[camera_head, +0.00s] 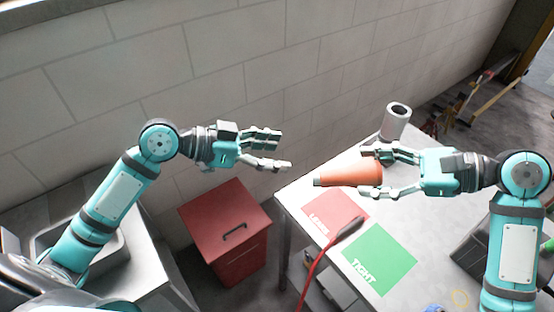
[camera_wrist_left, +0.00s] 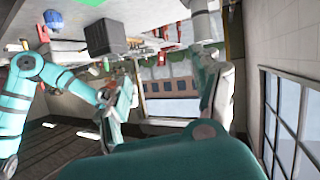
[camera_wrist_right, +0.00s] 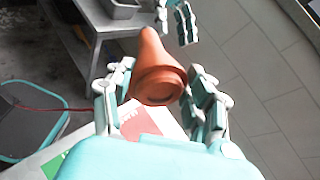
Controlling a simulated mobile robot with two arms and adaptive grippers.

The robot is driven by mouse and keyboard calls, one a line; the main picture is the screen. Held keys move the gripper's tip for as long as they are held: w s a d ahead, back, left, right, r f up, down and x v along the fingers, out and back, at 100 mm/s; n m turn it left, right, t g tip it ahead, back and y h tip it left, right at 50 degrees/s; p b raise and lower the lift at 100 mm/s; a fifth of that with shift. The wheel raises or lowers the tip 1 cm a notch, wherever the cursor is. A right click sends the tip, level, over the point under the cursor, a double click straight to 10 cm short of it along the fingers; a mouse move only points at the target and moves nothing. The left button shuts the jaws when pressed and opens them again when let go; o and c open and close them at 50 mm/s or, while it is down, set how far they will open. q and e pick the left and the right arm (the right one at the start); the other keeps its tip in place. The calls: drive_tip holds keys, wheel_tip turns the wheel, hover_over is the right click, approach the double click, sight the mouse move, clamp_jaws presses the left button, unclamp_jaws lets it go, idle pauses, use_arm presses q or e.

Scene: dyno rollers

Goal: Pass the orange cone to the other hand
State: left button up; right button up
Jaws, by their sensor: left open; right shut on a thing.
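The orange cone (camera_head: 345,175) is held lying on its side above the white table, its narrow end pointing left. It also shows in the right wrist view (camera_wrist_right: 150,52), with its wide base toward my right gripper. My right gripper (camera_head: 368,174) is shut on the cone near its base, with a finger on each side. My left gripper (camera_head: 284,151) is open and empty, left of the cone's narrow end and apart from it. Its fingers also show at the top of the right wrist view (camera_wrist_right: 174,22). I cannot make out the cone in the left wrist view.
The white table (camera_head: 422,210) bears a red mat (camera_head: 328,212), a green mat (camera_head: 378,262) and a grey cylinder (camera_head: 396,121). A red cabinet (camera_head: 226,222) stands left of the table. A block wall runs behind.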

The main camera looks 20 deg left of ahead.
sight(326, 175)
use_arm(q)
drive_tip(key=s+d+r+m+g+h, duration=0.1)
drive_tip(key=s+d+r+m+g, duration=0.25)
drive_tip(key=s+r, duration=0.35)
drive_tip(key=shift+m+t, duration=0.25)
drive_tip(key=shift+t, duration=0.2)
drive_tip(key=x, duration=1.2)
drive_tip(key=shift+s+d+f, duration=0.1)
drive_tip(key=shift+s+f, duration=0.1)
drive_tip(key=shift+s, duration=0.05)
drive_tip(key=c, duration=1)
drive_tip(key=shift+c, duration=1.1)
use_arm(e)
drive_tip(key=o, duration=1.3)
drive_tip(key=shift+c, duration=0.2)
drive_tip(key=shift+d, duration=0.1)
